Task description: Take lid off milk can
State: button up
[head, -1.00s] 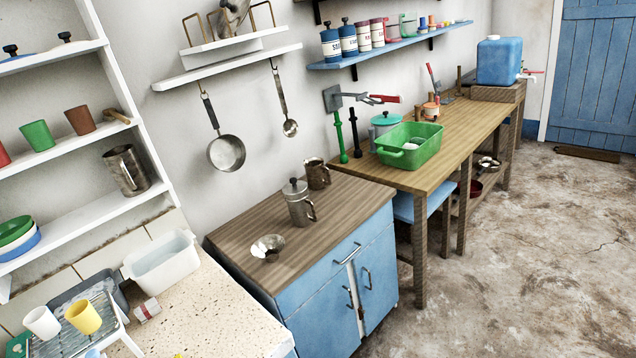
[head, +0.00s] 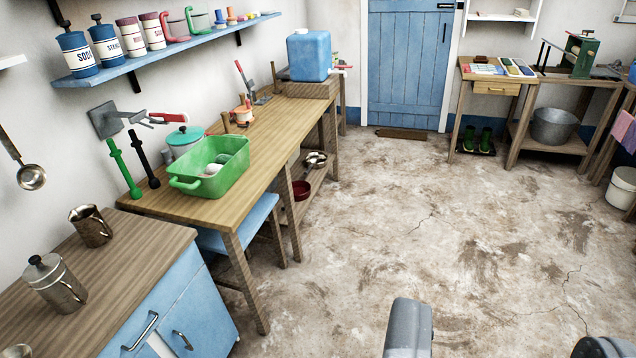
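A lidded metal can (head: 57,284) with a side handle and a dark knob on its lid stands upright on the wooden-topped blue cabinet (head: 128,243), at the lower left of the head view. It could be the milk can, but no label confirms it. Its lid (head: 42,267) is on. My gripper (head: 505,338) shows at the bottom edge as two grey fingers wide apart, with only floor visible between them. It is open, empty and well to the right of the can.
A metal jug (head: 91,226) stands behind the can. The wooden bench (head: 262,133) holds a green basin (head: 213,167), a teal-lidded pot (head: 186,138) and a blue water container (head: 309,55). The stained floor (head: 400,215) is open toward the blue door (head: 405,65).

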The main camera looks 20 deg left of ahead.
aim_at(38, 268)
jog(key=z, duration=0.05)
jog(key=i, duration=2.15)
jog(key=u, duration=3.05)
jog(key=i, duration=1.05)
